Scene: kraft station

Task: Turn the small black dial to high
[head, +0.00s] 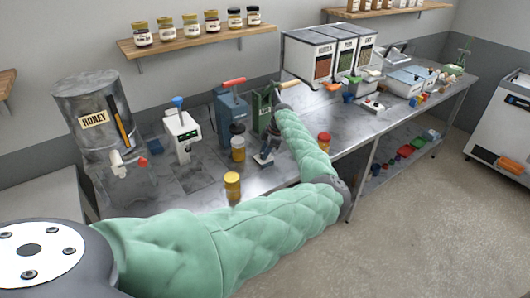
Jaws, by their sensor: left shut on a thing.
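My left arm, in a green padded sleeve, reaches from the lower left across the front of the steel counter (215,182) and bends back over it. Its dark gripper (264,157) points down, low over the counter, in front of a green press-like machine (262,108) with a tan handle. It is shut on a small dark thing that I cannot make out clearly. I cannot pick out the small black dial with certainty; it is too small or hidden by the gripper. My right gripper is not in view.
A honey tank (95,95), a white device with a blue knob (181,135) and a blue machine (230,110) stand to the left. Yellow jars (232,187) and a red-topped jar (324,141) stand near my arm. Three dispensers (322,62) stand farther right.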

